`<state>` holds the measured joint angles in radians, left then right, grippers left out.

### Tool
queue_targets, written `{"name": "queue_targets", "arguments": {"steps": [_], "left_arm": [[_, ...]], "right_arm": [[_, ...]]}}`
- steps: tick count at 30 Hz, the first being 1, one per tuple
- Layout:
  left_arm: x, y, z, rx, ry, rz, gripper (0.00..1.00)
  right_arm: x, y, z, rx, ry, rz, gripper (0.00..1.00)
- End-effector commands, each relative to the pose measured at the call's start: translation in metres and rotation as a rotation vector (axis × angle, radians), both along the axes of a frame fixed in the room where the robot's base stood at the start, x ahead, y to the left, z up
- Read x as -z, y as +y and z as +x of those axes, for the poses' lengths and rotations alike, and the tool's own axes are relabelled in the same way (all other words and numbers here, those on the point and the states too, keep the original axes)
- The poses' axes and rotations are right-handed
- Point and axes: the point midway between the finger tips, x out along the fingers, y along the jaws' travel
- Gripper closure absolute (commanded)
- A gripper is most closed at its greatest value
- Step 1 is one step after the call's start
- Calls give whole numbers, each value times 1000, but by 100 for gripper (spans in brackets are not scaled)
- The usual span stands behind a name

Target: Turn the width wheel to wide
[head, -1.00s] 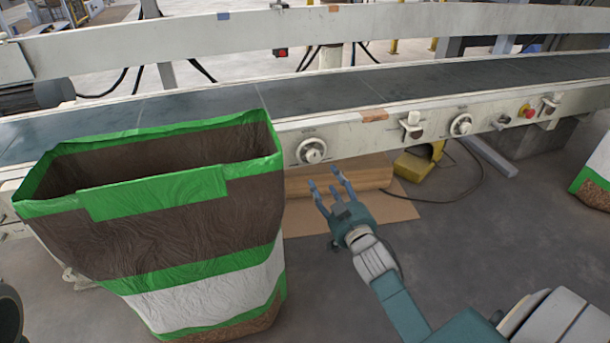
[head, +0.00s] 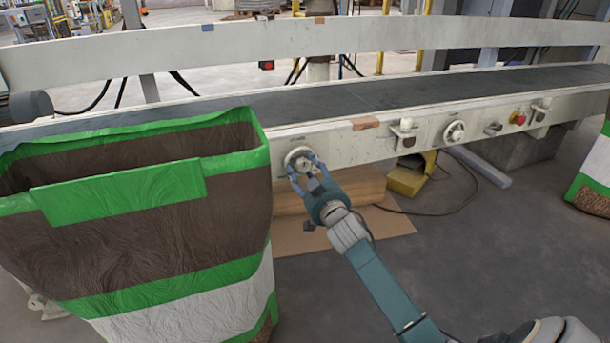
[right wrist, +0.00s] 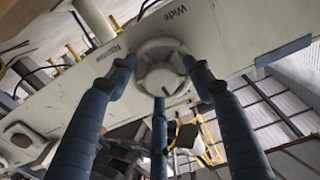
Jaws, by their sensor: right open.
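The width wheel (head: 299,159) is a round pale knob on the conveyor's side rail, just right of the large bag. In the right wrist view, the wheel (right wrist: 160,72) has a lobed hub, and the word "Wide" stands on the panel to its upper right. Another label to its left is partly hidden. My right gripper (head: 302,165) is open at the wheel, its fingertips spread around the rim. In the right wrist view its three blue fingers (right wrist: 159,80) reach to the wheel's edge; contact cannot be told. My left gripper is out of view.
A large open green, brown and white bag (head: 150,235) stands close left of my right gripper. A second similar dial (head: 454,132), a lever and a red button (head: 518,117) sit farther right on the rail. Cardboard and a yellow pedal (head: 405,181) lie below.

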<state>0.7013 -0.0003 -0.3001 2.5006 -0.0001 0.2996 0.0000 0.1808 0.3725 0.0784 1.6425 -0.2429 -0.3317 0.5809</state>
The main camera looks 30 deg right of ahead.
Motion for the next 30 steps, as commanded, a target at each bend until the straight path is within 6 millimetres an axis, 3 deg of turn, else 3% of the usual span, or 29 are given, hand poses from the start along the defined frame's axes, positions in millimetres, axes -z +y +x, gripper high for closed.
{"name": "queue_targets", "arguments": {"steps": [8,15,30], "left_arm": [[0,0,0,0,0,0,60],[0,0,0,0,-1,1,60],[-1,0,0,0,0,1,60]], "right_arm": [[0,0,1,0,1,0,49],[0,0,1,0,1,0,94],[2,0,1,-1,6,-6,94]]}}
